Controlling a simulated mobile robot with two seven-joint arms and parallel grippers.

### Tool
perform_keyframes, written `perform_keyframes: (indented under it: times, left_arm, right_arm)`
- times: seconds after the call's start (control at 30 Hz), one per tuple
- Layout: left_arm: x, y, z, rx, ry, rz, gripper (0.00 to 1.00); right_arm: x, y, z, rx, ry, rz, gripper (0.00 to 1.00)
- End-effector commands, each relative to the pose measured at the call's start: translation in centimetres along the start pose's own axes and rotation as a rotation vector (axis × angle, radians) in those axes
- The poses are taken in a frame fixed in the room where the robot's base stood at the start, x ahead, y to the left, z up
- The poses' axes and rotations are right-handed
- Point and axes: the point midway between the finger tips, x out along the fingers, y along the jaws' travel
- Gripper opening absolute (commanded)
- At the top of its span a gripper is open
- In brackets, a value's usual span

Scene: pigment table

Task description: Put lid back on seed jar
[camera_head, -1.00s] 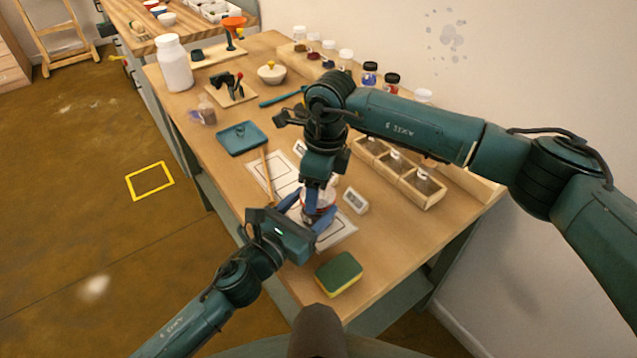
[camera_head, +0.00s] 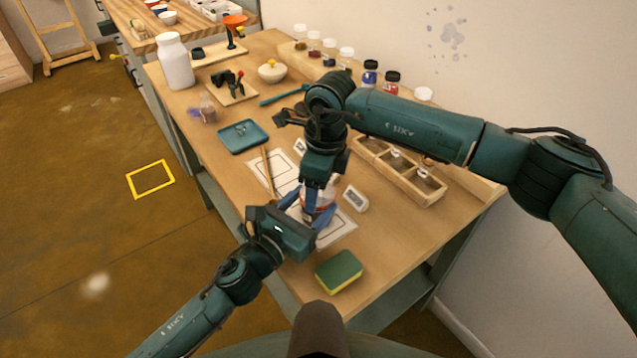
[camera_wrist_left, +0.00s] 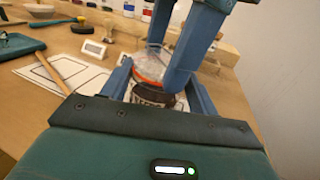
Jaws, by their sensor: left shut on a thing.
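The seed jar (camera_wrist_left: 154,96) stands on the table, with a dark and white label and an orange ring near its top. My left gripper (camera_head: 313,210) is shut on the jar, one finger on each side in the left wrist view. A clear glassy part, apparently the lid (camera_wrist_left: 150,60), is above the ring; whether it is seated I cannot tell. My right gripper (camera_head: 320,188) points down over the jar's top. Its fingers (camera_wrist_left: 166,60) come down close to the clear part, but its grip is not clear. In the head view the arms largely hide the jar (camera_head: 325,203).
A white outlined mat (camera_head: 342,236) lies under the jar. A small white display (camera_head: 355,199) and a green-yellow sponge (camera_head: 339,271) are near. A teal tray (camera_head: 243,137) and a wooden stick (camera_head: 268,172) lie left. A compartment box (camera_head: 405,182) stands right.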

Motion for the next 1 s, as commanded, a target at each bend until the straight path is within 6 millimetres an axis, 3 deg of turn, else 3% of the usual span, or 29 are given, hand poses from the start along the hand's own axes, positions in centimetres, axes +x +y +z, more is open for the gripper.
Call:
perform_keyframes:
  times: [0.03,0.07,0.13,0.77,1.0]
  left_arm:
    - [0.0,-0.4,0.1,0.004,-0.006,-0.011,0.19]
    - [0.0,-0.4,0.1,0.004,-0.006,-0.011,0.19]
    - [0.0,-0.4,0.1,0.003,-0.006,-0.010,0.19]
    - [0.0,-0.1,0.0,0.002,-0.001,-0.003,0.19]
    - [0.0,-0.1,-0.1,0.002,0.000,-0.002,0.19]
  right_arm:
    - [1.0,0.0,-0.5,0.006,0.014,0.003,0.30]
    - [1.0,0.0,-0.5,0.006,0.014,0.003,0.62]
    - [1.0,0.0,-0.5,0.006,0.014,0.003,0.67]
    - [0.5,0.1,-0.2,0.001,0.008,0.003,0.68]
    - [-1.6,0.0,-0.2,0.002,0.006,0.000,0.68]
